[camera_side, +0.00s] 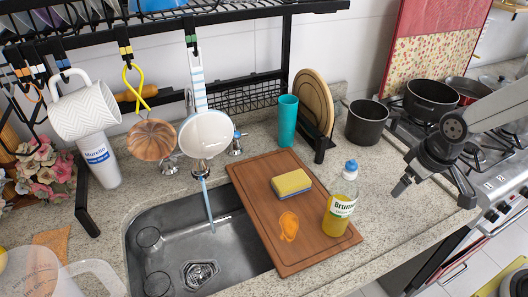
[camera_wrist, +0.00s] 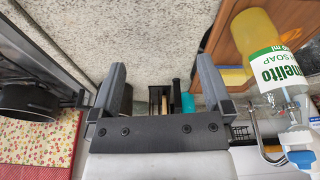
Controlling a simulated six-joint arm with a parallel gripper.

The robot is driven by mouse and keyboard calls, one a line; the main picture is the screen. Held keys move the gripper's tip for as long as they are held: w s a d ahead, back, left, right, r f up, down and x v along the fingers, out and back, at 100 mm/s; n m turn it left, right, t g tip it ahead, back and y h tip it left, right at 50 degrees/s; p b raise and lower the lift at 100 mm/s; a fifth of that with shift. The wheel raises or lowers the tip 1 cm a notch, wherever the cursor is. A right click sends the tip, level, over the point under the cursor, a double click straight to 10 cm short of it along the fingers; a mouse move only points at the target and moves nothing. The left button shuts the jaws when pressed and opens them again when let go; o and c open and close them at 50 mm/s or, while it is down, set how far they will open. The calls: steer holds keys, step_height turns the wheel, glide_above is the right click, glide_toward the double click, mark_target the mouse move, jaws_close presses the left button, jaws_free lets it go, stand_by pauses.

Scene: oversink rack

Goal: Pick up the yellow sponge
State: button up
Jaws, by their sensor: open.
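The yellow sponge (camera_side: 292,183) with a blue-grey underside lies flat on the brown wooden board (camera_side: 268,217) beside the sink. In the wrist view a yellow strip (camera_wrist: 235,76), which looks like the sponge, shows partly behind the soap bottle. My gripper (camera_side: 432,192) is open and empty. It is in the air to the right of the board, well apart from the sponge. In the wrist view the two fingers of my gripper (camera_wrist: 162,85) stand wide apart with nothing between them.
A soap bottle (camera_side: 342,200) with a blue cap stands on the board between the sponge and my gripper. A teal cup (camera_side: 287,120) and a dark pot (camera_side: 367,122) stand behind. The sink (camera_side: 160,215) is left of the board. A black rack (camera_side: 230,98) stands at the back.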

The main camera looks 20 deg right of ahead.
steer(key=w+a+n+g, duration=0.1)
steer(key=w+a+n, duration=0.75)
steer(key=w, duration=0.45)
steer(key=n+g, duration=0.1)
steer(key=n, duration=0.6)
glide_above(292, 179)
steer(key=shift+s+d+f, duration=0.15)
steer(key=shift+f, duration=0.45)
steer(key=shift+s+d+f, duration=0.1)
steer(key=shift+d+f, duration=0.05)
steer(key=shift+f, duration=0.45)
steer(key=shift+w+a+f+n+g, duration=0.15)
steer(key=shift+w+a+n+g, duration=0.15)
steer(key=shift+a+n, duration=0.35)
steer(key=shift+d+f, duration=0.15)
steer(key=shift+f, duration=1.8)
steer(key=shift+d+f, duration=0.15)
steer(key=shift+f, duration=1.8)
steer(key=c, duration=1)
steer(key=shift+r, duration=0.1)
steer(key=shift+r, duration=4.95)
